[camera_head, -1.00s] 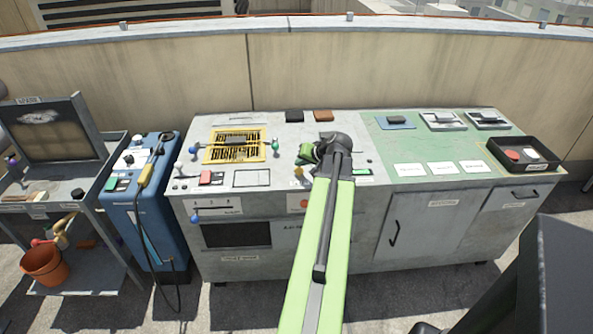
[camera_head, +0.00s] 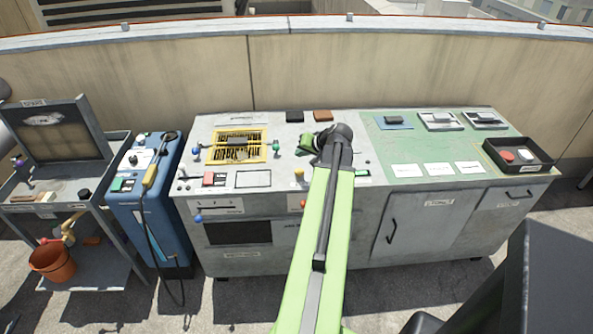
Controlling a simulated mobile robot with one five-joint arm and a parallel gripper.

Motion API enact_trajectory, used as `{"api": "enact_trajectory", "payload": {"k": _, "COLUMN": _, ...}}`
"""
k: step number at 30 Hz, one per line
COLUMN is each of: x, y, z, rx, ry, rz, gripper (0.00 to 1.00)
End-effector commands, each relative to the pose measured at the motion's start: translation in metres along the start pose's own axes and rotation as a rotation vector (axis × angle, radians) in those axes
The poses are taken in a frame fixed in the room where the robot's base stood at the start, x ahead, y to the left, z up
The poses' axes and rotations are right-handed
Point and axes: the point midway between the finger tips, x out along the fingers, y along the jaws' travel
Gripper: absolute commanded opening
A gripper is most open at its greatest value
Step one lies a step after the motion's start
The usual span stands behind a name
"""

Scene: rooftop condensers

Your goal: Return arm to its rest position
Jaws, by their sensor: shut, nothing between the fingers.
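My arm (camera_head: 326,225), light green with a dark grey strip, reaches from the bottom centre up over the grey workbench (camera_head: 360,245). Its dark far joint (camera_head: 337,134) is above the middle of the bench top. My gripper (camera_head: 309,143) is at the far end, just left of that joint. Only a small green and dark part of it shows. Its fingertips are mostly hidden behind the arm, and I see nothing held. I cannot tell its exact height above the bench.
A yellow frame with a grille (camera_head: 236,147) is on the bench's left; a black tray (camera_head: 518,170) is at the right end. A blue unit (camera_head: 150,205) and a cart (camera_head: 112,195) with an orange bucket (camera_head: 52,263) stand left. A wall (camera_head: 310,75) is behind.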

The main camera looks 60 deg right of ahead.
Motion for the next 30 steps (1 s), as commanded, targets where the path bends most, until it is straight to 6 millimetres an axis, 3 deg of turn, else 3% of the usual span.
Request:
{"api": "enact_trajectory", "payload": {"k": 22, "x": 0.003, "y": -0.005, "z": 0.002, "rx": -0.006, "ry": -0.004, "rz": -0.005, "gripper": 0.0}}
{"api": "enact_trajectory", "payload": {"k": 23, "x": 0.006, "y": -0.012, "z": 0.003, "rx": -0.013, "ry": -0.01, "rz": -0.01, "gripper": 0.0}}
{"api": "enact_trajectory", "payload": {"k": 26, "x": 0.024, "y": -0.059, "z": 0.013, "rx": -0.063, "ry": -0.046, "rz": -0.047, "gripper": 0.0}}
{"api": "enact_trajectory", "payload": {"k": 30, "x": 0.058, "y": -0.167, "z": 0.052, "rx": -0.183, "ry": -0.133, "rz": -0.133, "gripper": 0.0}}
